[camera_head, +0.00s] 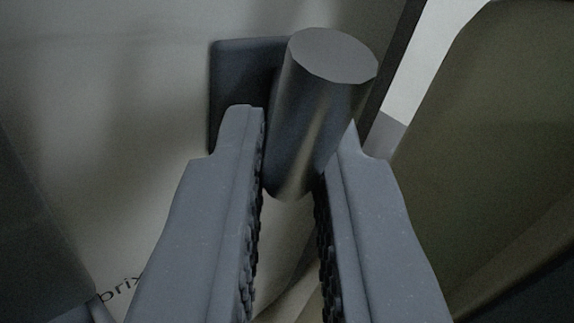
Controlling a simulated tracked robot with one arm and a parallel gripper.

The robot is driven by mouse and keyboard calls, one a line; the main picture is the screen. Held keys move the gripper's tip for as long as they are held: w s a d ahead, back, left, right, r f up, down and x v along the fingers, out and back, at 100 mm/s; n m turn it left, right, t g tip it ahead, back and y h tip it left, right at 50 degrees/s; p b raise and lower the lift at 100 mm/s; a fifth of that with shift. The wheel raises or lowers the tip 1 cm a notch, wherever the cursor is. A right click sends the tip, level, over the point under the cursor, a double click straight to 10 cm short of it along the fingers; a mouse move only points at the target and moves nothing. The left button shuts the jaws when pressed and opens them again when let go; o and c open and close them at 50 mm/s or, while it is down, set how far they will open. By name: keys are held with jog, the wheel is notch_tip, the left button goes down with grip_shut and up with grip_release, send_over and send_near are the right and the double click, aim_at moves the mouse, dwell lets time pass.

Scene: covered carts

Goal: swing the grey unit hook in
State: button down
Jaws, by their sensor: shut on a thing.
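A grey metal hook (325,80) shows as a thick round peg with a flat end face, at the upper middle of the head camera view. It stands in front of a dark rectangular plate (228,75) on a pale panel. My gripper (300,150) is shut on the peg, with one finger on its left and one on its right. The peg's flat end sticks up above the fingertips. The left finger hides part of the plate. How the peg joins the plate is partly hidden.
A large olive-brown surface (490,150) stands close on the right. A dark shape (35,230) is at the lower left.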

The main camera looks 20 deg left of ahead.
jog(key=shift+s, duration=0.1)
dwell(0.3)
jog(key=c, duration=1.5)
grip_release()
jog(key=shift+s, duration=0.15)
jog(key=shift+a, duration=0.1)
jog(key=p+v, duration=0.2)
jog(key=v, duration=1.1)
jog(key=shift+s+f, duration=0.1)
jog(key=shift+s, duration=0.3)
